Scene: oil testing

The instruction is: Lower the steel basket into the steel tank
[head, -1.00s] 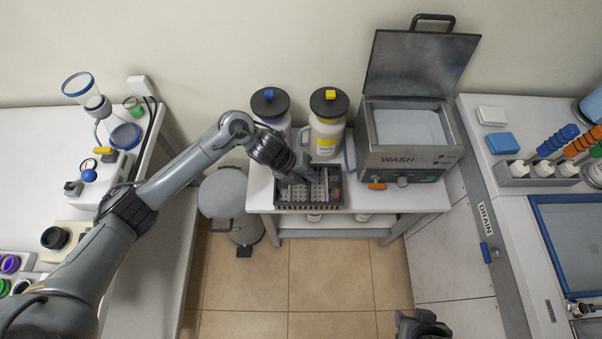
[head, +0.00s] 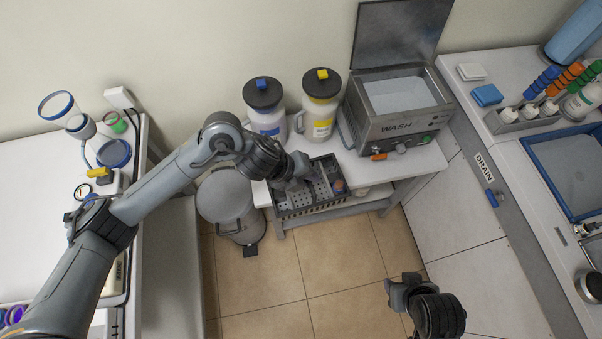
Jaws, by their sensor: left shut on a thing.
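The steel basket (head: 322,203) is a dark grey perforated box with divided compartments and a small reddish-brown item at its right end. It is at the front left of the small white table; I cannot tell whether it rests there or is slightly raised. My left gripper (head: 301,183) is shut on the steel basket from above and hides part of it. The steel tank (head: 390,133), marked WASH, stands to the right with its lid open upright and a pale grey surface inside. My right gripper (head: 404,287) is low over the floor, apart from everything; its jaws are unclear.
Two white jugs with black lids, one blue-tagged (head: 266,118) and one yellow-tagged (head: 322,115), stand behind the basket, left of the tank. A grey pedal bin (head: 226,197) is left of the table. The right counter holds a drain basin (head: 565,165) and bottles.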

